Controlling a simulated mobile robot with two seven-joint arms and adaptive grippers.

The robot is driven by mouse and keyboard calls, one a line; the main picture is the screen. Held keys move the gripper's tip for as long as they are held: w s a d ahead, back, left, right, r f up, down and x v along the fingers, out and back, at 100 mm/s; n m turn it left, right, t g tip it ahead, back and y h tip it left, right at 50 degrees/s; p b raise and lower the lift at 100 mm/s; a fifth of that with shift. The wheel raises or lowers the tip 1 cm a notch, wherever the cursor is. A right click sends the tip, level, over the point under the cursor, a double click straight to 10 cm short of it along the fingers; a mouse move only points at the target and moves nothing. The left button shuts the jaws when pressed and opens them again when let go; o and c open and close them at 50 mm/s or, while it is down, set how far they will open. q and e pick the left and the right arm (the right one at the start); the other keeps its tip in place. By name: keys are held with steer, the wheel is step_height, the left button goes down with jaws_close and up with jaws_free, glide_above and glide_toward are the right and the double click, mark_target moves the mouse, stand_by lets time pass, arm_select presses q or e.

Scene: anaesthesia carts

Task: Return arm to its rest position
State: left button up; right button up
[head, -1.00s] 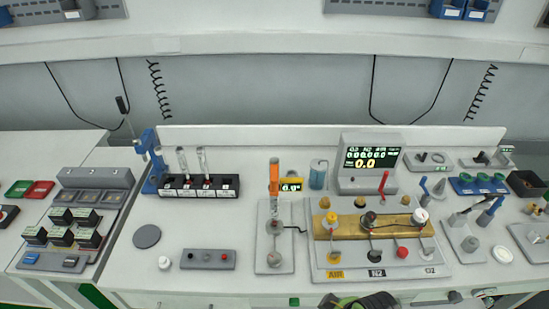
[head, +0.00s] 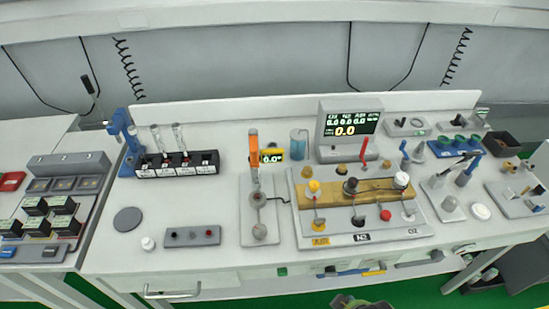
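Only a small dark and olive-green piece of what looks like my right arm or gripper (head: 362,303) shows at the bottom edge of the head view, right of centre. It is in front of the cart's front edge, apart from everything on the top. Its fingertips cannot be made out, so I cannot tell if it is open or shut. My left gripper is not in view. The white cart top (head: 210,210) carries a gas panel with a brass block (head: 375,190), a display reading 0.0 (head: 350,130) and an orange-topped flowmeter (head: 254,150).
A rack with upright tubes (head: 178,164) and a blue stand (head: 124,140) are at left. A control strip (head: 192,236) lies near the front. Another cart with dark modules (head: 35,228) stands further left. Green floor (head: 440,285) shows below the front edge.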

step_height(320, 180, down, 14)
steer(key=s+b, duration=0.2)
steer(key=s, duration=0.1)
steer(key=s+d+f+g+b, duration=0.2)
steer(key=s+d+f+b, duration=0.1)
steer(key=s+f, duration=1.3)
step_height(320, 180, down, 4)
steer(key=shift+f+b, duration=0.1)
steer(key=shift+b, duration=0.75)
steer(key=shift+s, duration=0.1)
